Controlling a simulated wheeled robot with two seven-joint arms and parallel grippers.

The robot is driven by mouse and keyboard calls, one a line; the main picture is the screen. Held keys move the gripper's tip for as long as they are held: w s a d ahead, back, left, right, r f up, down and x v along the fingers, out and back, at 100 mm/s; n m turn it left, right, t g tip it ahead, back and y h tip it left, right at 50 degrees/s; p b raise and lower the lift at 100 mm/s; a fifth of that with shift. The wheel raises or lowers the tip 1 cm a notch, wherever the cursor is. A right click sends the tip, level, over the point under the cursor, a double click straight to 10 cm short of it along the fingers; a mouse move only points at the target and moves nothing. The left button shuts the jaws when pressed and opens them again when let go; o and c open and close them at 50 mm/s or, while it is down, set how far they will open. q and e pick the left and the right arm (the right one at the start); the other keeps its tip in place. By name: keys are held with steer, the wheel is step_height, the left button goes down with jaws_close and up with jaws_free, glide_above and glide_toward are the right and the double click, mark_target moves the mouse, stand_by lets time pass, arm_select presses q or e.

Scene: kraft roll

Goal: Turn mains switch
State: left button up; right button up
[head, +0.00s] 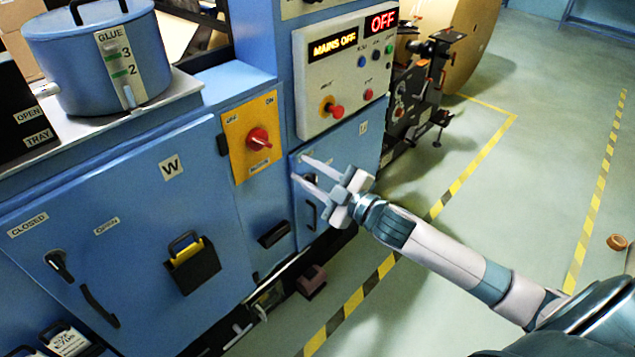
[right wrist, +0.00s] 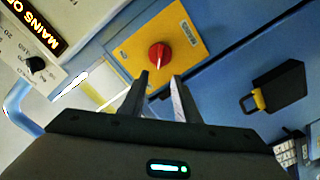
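The mains switch is a red rotary knob (head: 259,138) on a yellow plate (head: 240,150) with OFF and ON marked along its top, set in the blue machine front. The knob also shows in the right wrist view (right wrist: 159,56), beyond the fingertips. The display (head: 333,44) reads MAINS OFF, and a red sign (head: 384,19) reads OFF. My right gripper (head: 298,168) is open and empty, right of and a little below the knob in the head view, its fingers pointing toward the machine. There is a gap between fingers and knob. My left gripper is in neither view.
A blue glue pot (head: 80,60) stands on the ledge at left. A dark holder (head: 192,268) projects from the cabinet door. Floor to the right is mostly clear.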

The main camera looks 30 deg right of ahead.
steer(key=shift+v, duration=1.55)
